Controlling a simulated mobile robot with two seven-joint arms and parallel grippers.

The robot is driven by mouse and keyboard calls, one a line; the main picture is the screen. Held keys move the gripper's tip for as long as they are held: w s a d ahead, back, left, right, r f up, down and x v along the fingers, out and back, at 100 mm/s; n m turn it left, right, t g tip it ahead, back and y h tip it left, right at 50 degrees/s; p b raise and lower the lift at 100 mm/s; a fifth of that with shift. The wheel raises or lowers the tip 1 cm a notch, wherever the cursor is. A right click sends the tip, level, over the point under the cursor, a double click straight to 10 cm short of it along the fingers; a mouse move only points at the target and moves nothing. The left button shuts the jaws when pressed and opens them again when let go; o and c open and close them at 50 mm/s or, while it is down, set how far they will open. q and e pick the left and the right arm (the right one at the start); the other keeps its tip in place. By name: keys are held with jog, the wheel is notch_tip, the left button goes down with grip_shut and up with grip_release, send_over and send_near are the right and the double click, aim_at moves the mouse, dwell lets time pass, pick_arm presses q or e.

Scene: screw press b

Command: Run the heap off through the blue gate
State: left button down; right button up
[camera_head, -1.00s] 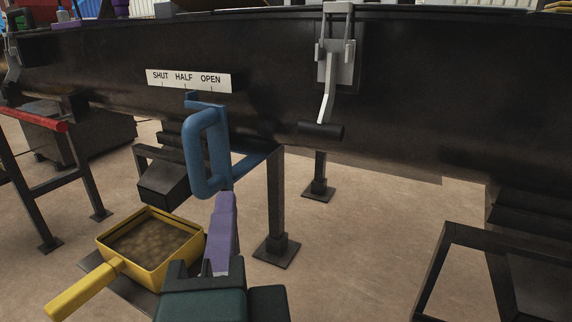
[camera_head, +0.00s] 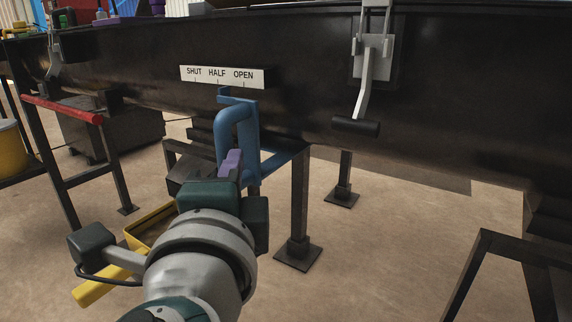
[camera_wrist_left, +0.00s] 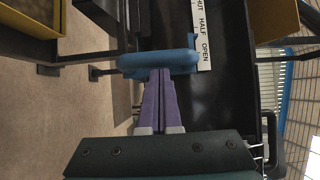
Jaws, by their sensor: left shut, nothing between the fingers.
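The blue gate handle (camera_head: 228,135) hangs on the dark trough's side, its upper tab below the word HALF on the white SHUT HALF OPEN label (camera_head: 222,76). My left gripper (camera_head: 232,160) is shut and empty. Its purple fingers overlap the handle's lower part in the head view. In the left wrist view the fingertips (camera_wrist_left: 160,75) meet the edge of the blue handle (camera_wrist_left: 155,61); I cannot tell whether they press on it. A yellow pan (camera_head: 145,226) stands below, mostly hidden by my left arm. My right gripper is out of view.
The dark trough (camera_head: 300,80) spans the back. A grey latch with a black grip (camera_head: 355,127) hangs on it to the right. A trough leg (camera_head: 300,200) stands right of the handle.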

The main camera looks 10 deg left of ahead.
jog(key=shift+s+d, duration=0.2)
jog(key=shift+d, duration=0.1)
pick_arm(q)
jog(key=w+a, duration=0.2)
jog(key=a, duration=0.5)
jog(key=shift+w+a, duration=0.3)
jog(key=shift+a, duration=0.05)
